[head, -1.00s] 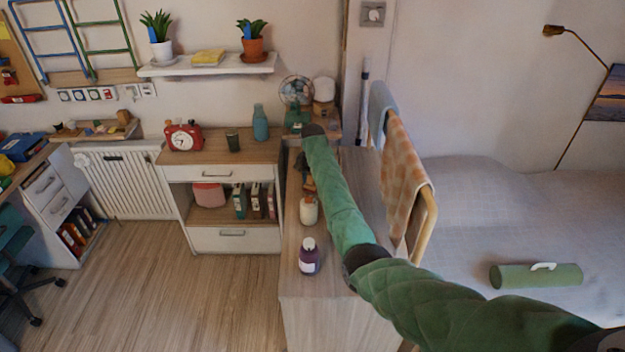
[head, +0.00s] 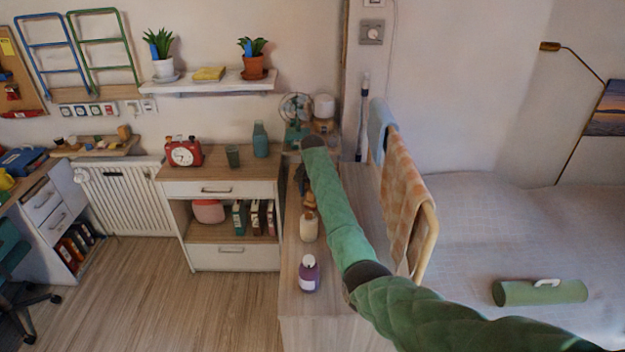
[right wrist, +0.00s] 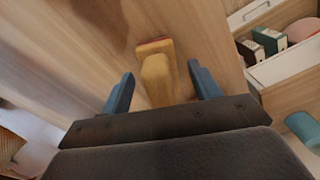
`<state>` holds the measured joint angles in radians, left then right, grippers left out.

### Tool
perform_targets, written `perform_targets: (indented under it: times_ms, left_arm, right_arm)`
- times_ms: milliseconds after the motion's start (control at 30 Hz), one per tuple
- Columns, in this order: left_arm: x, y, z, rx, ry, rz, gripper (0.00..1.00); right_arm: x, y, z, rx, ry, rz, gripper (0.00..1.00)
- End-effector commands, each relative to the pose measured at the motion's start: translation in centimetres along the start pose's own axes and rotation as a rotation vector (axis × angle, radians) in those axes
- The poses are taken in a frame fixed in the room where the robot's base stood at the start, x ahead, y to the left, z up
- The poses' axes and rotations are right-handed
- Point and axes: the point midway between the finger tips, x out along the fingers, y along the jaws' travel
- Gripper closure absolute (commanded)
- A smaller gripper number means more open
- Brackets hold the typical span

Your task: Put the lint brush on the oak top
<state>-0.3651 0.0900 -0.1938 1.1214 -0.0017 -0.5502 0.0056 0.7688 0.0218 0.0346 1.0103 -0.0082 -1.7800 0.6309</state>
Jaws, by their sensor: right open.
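The lint brush (right wrist: 157,80), with a yellow-brown wooden handle, shows in the right wrist view on a wood-grain surface, between the open fingers of my right gripper (right wrist: 162,88). I cannot tell whether the fingers touch it. In the head view my right gripper (head: 303,183) points down over the back part of the tall wooden cabinet top (head: 322,310), mostly hidden by my green-sleeved arm. The brush is not clear there. A wood-coloured top (head: 210,172) on the white drawer unit is to the left; I cannot tell for sure which surface is the oak top. My left gripper is not in view.
A cream bottle (head: 309,228) and a purple bottle (head: 309,275) stand on the cabinet top. A red clock (head: 183,152), a dark cup (head: 232,156) and a teal bottle (head: 260,139) stand on the drawer unit. A towel rack (head: 430,245) is right of the arm.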

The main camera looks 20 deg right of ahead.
Motion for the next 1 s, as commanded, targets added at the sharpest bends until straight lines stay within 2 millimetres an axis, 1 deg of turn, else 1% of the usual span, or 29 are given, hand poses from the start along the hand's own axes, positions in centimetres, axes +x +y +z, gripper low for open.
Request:
perform_targets:
  times_ms: [167, 400, 500, 700, 800, 1000]
  left_arm:
    - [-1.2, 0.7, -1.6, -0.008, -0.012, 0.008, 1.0]
    - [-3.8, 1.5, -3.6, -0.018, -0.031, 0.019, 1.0]
    - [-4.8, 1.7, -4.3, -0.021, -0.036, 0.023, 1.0]
    - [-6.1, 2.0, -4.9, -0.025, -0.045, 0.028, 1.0]
    - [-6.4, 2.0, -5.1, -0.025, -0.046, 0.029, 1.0]
    - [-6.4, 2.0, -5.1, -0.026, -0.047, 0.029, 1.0]
  right_arm:
    - [-2.8, -0.1, -0.1, 0.0, 0.004, -0.003, 0.38]
    - [-6.7, -0.1, -0.1, 0.0, 0.003, -0.002, 0.38]
    - [-8.0, -0.1, -0.1, 0.0, 0.002, -0.002, 0.38]
    - [-9.7, 0.0, 0.0, 0.0, 0.001, -0.001, 0.38]
    - [-10.0, 0.0, 0.0, 0.0, 0.001, -0.001, 0.38]
    - [-10.1, 0.0, 0.0, 0.0, 0.001, 0.0, 0.38]
